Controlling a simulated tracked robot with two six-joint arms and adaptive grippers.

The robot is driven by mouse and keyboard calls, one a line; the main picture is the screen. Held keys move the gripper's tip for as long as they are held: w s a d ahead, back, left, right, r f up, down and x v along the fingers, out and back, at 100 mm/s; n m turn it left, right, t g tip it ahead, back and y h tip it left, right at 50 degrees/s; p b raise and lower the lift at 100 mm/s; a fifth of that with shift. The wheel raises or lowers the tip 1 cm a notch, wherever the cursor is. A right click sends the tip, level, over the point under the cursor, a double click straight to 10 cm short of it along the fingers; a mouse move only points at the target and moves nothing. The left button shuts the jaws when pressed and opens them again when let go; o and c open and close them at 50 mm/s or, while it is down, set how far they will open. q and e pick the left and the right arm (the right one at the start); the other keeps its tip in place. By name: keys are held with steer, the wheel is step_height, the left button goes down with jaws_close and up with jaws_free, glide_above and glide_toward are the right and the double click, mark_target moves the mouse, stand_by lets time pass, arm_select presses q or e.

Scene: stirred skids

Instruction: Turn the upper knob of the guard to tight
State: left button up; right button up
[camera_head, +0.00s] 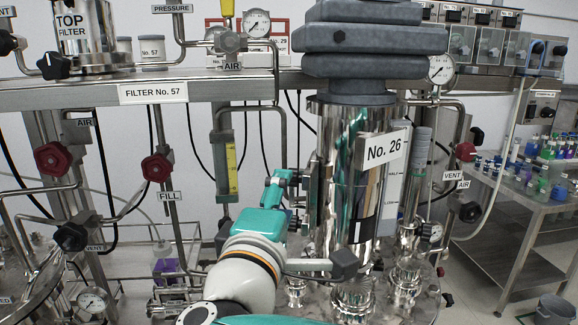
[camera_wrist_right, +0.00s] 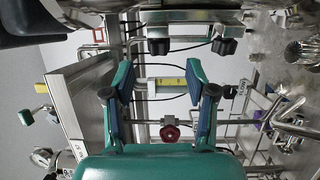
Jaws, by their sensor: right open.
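The guard (camera_wrist_right: 190,44) is a metal strip at the top of the right wrist view, with two black knobs side by side. That view is turned on its side, so the left knob (camera_wrist_right: 159,46) appears to be the upper one and the right knob (camera_wrist_right: 224,46) the lower. My right gripper (camera_wrist_right: 160,78) is open and empty, its teal and blue fingers spread below the guard in that view, apart from both knobs. In the head view my right gripper (camera_head: 281,182) is left of the steel column No. 26 (camera_head: 338,140); the guard's knobs cannot be made out there.
A yellow-scaled gauge (camera_head: 232,168) hangs behind my right gripper. Red valve handles (camera_head: 157,167) and pipes stand to the left. Steel fittings (camera_head: 354,296) rise from the vessel lid below the column. A bottle cart (camera_head: 530,185) stands at the right.

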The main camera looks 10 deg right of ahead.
steer(key=p+x, duration=0.2)
steer(key=x, duration=0.4)
steer(key=shift+w+r, duration=0.1)
steer(key=shift+w+d, duration=0.2)
steer(key=shift+w, duration=0.4)
steer(key=shift+c, duration=0.3)
